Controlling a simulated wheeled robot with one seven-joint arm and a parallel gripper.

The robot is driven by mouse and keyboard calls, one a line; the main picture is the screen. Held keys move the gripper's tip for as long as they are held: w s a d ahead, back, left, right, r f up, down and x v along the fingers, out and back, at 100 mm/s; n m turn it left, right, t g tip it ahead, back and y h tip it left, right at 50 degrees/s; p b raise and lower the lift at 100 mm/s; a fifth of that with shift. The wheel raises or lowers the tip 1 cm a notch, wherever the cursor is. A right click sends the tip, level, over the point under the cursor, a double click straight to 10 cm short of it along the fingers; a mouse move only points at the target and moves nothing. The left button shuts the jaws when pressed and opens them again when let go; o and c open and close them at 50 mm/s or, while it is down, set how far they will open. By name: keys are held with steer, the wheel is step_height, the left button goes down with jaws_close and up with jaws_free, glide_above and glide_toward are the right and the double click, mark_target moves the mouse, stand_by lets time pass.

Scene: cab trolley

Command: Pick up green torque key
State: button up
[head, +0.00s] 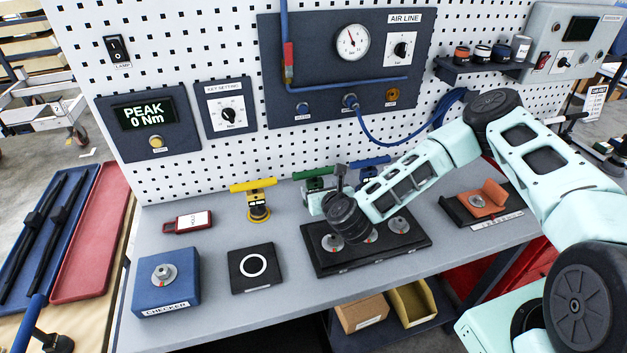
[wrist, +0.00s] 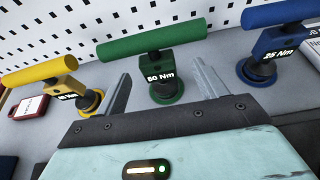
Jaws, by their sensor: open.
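The green torque key (wrist: 152,42) has a T-shaped bar handle, a label reading 50 Nm and a round green base. It stands upright on the grey bench. In the head view the green key (head: 313,180) is partly hidden behind my gripper. My gripper (wrist: 162,84) is open, with one finger on each side of the green key's lower part in the wrist view. I cannot tell whether the fingers touch it. In the head view my gripper (head: 328,200) is low over the back of the bench.
A yellow key (head: 256,198) stands to the left and a blue key (head: 370,167) to the right. A black plate (head: 340,258) with several metal fittings lies in front. A red tag (head: 188,222), a blue checker block (head: 165,285) and the pegboard (head: 200,170) are near.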

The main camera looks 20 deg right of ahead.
mark_target(316, 182)
steer(key=p+x, duration=0.2)
steer(key=x, duration=0.1)
steer(key=p+x, duration=0.1)
steer(key=x, duration=0.1)
steer(key=shift+w+a+r, duration=0.15)
steer(key=shift+w+r, duration=0.1)
steer(key=shift+w, duration=0.15)
steer(key=shift+w+f+p, duration=0.35)
steer(key=shift+w+f, duration=0.05)
steer(key=shift+w, duration=0.2)
steer(key=c, duration=1.3)
